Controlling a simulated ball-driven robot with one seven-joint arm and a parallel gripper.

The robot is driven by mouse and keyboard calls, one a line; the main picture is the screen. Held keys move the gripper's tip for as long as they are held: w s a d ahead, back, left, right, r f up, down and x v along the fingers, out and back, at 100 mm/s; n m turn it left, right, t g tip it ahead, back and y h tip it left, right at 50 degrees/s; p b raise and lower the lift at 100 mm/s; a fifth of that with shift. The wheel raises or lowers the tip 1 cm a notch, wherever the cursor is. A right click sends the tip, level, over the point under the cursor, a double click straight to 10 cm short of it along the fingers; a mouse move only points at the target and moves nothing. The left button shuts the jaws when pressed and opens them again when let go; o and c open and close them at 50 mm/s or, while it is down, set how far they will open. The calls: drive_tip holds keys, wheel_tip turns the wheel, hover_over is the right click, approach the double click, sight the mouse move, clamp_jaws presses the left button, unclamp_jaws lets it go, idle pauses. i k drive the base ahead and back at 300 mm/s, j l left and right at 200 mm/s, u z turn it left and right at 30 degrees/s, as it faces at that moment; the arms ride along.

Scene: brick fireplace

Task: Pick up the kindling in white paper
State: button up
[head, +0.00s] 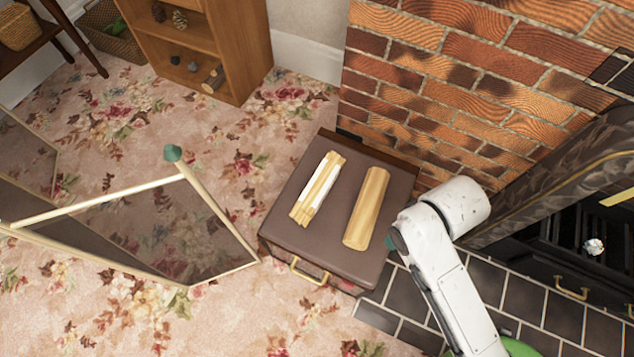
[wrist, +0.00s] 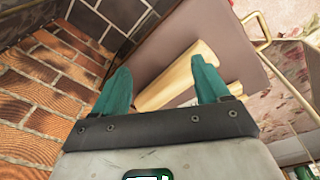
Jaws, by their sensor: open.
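The kindling in white paper (head: 322,180) is a bundle of pale sticks with a white wrap. It lies on the left part of a brown box top (head: 290,205) in the head view. My gripper (wrist: 160,64) has two teal fingers, spread apart and empty. In the head view it is mostly hidden behind my white arm, at the right edge of the box top, apart from the kindling. In the wrist view a log (wrist: 178,78) shows between and beyond the fingers. Most of the bundle is hidden there by the gripper.
The log (head: 367,208) lies right of the bundle on the same top. A brick wall (head: 480,80) and dark fireplace (head: 560,230) stand to the right. A folding screen (head: 150,235) stands at left. A wooden shelf (head: 235,50) is behind. Floral carpet is open in front.

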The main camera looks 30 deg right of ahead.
sight(308, 203)
drive_tip(key=i+j+u, duration=0.2)
drive_tip(key=j, duration=0.3)
drive_tip(key=i+j+u, duration=0.15)
drive_tip(key=i+j, duration=0.3)
